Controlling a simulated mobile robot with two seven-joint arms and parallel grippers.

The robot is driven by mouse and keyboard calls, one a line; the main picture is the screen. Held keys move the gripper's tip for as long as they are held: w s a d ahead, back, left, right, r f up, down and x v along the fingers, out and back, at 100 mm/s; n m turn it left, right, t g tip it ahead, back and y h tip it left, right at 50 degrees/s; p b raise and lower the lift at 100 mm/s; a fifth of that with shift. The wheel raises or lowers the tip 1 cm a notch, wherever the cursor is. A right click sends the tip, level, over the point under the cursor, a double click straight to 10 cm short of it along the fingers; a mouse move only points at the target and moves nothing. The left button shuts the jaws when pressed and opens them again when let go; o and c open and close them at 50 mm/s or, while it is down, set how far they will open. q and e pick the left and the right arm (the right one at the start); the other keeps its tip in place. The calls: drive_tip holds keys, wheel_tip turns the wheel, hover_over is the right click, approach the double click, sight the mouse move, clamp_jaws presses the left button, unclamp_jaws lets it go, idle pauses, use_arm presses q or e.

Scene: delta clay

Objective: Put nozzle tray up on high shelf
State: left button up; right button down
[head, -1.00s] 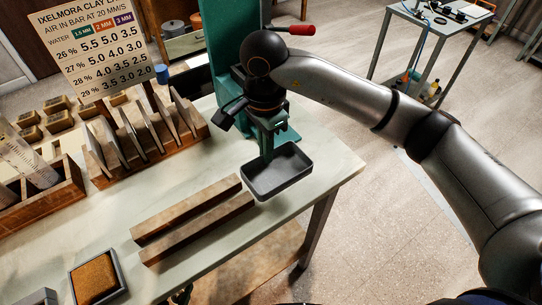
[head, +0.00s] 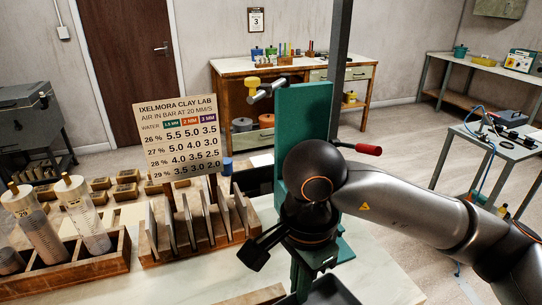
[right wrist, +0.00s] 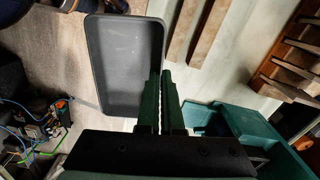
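The grey shallow rectangular tray (head: 332,292) shows only in part at the bottom edge of the head view. In the right wrist view the tray (right wrist: 122,62) looks empty, its inside bare. My right gripper (right wrist: 161,82) has its two green fingers close together on the tray's rim, one on each side of the wall. In the head view the right gripper (head: 302,282) points down at the tray, beside the green upright. I see no shelf that I can clearly name as the high shelf. My left gripper is not in view.
A green upright stand (head: 303,125) with a red-tipped lever (head: 368,149) stands close behind my right arm. A sign (head: 181,135), a slotted wooden rack (head: 200,235) and a syringe holder (head: 75,268) fill the bench's left. Two wooden strips (right wrist: 192,30) lie on the bench.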

drive_tip(key=d+f+n+p, duration=0.1)
drive_tip(key=d+f+n, duration=0.1)
drive_tip(key=d+n, duration=0.4)
drive_tip(key=w+d+f+n, duration=0.1)
drive_tip(key=d+f+n, duration=0.2)
drive_tip(key=d, duration=0.6)
drive_tip(key=shift+w+f+n+p, duration=0.25)
drive_tip(key=shift+f+n+p, duration=0.1)
drive_tip(key=shift+n, duration=1.05)
